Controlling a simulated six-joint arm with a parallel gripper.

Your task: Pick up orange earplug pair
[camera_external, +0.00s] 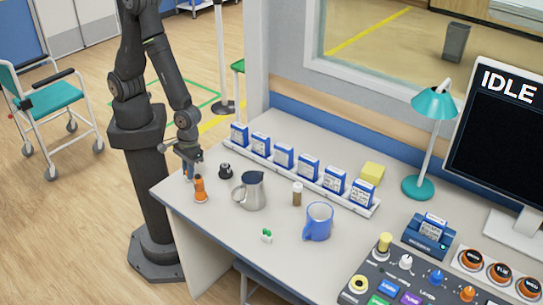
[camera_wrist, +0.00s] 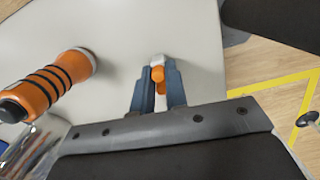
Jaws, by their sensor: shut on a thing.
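The orange earplug pair (camera_wrist: 158,75) shows in the wrist view as a small orange piece with a white part at its far end. It sits between the tips of my gripper's two blue-grey fingers (camera_wrist: 158,82), which are shut on it. In the external view my gripper (camera_external: 187,172) points down at the table's left corner, just behind an orange object with black bands (camera_external: 200,188). I cannot make out the earplugs there. Whether they touch the table is unclear.
The banded orange object also stands close at left in the wrist view (camera_wrist: 50,85). A black knob (camera_external: 226,170), a metal jug (camera_external: 250,190), a blue mug (camera_external: 318,222) and small green-and-white pieces (camera_external: 266,236) are on the table (camera_external: 220,222). Several blue boxes line the back.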

